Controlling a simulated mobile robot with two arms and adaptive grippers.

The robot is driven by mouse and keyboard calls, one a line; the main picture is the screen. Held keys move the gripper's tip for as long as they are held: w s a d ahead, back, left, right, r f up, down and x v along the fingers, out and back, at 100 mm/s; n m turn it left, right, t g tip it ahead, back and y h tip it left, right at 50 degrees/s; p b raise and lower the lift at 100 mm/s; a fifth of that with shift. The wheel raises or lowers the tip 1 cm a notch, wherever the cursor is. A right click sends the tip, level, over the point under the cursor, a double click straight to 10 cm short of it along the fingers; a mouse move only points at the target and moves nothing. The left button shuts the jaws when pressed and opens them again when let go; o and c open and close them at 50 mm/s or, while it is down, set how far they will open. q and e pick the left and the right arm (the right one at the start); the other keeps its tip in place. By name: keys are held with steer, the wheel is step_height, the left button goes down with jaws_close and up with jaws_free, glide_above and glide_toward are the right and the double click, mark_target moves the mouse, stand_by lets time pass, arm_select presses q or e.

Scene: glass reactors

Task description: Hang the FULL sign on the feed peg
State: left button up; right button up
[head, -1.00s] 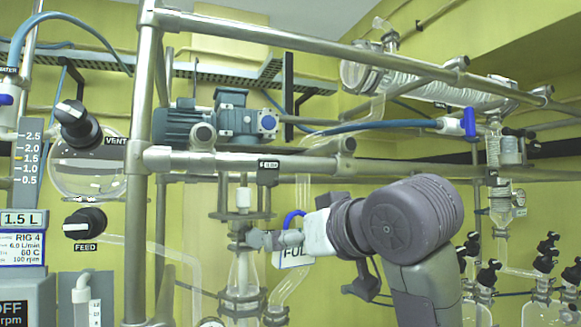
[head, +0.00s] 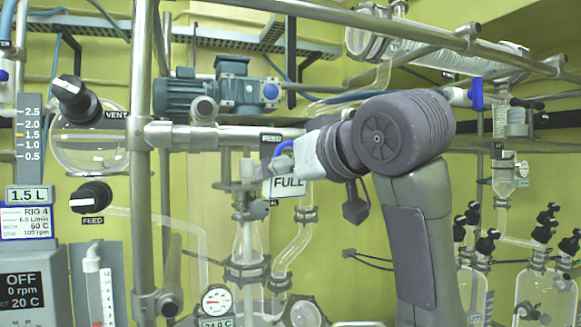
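The FULL sign (head: 289,187) is a white plate with black letters and a blue loop (head: 284,147) at its top. My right gripper (head: 262,180) comes in from the right and appears shut on the sign, its fingers partly covering the plate's left side. A small FEED label (head: 271,137) sits on the steel rail just above the loop. The peg itself cannot be made out; the loop and gripper are in front of that spot. My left gripper is not in view.
A horizontal steel rail (head: 225,137) and a blue-grey motor (head: 215,93) lie behind and above the gripper. Glass tubing (head: 293,245) and a pressure gauge (head: 216,300) stand below. A black FEED knob (head: 90,197) is at the left.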

steer(key=w+a+p, duration=0.2)
steer(key=w, duration=0.5)
steer(key=shift+w+a+f, duration=0.15)
steer(key=shift+f, duration=0.05)
stand_by(0.8)
steer(key=shift+w+f, duration=0.15)
steer(key=shift+f, duration=0.35)
stand_by(0.7)
stand_by(0.5)
steer(key=o, duration=1.6)
steer(key=shift+c, duration=0.9)
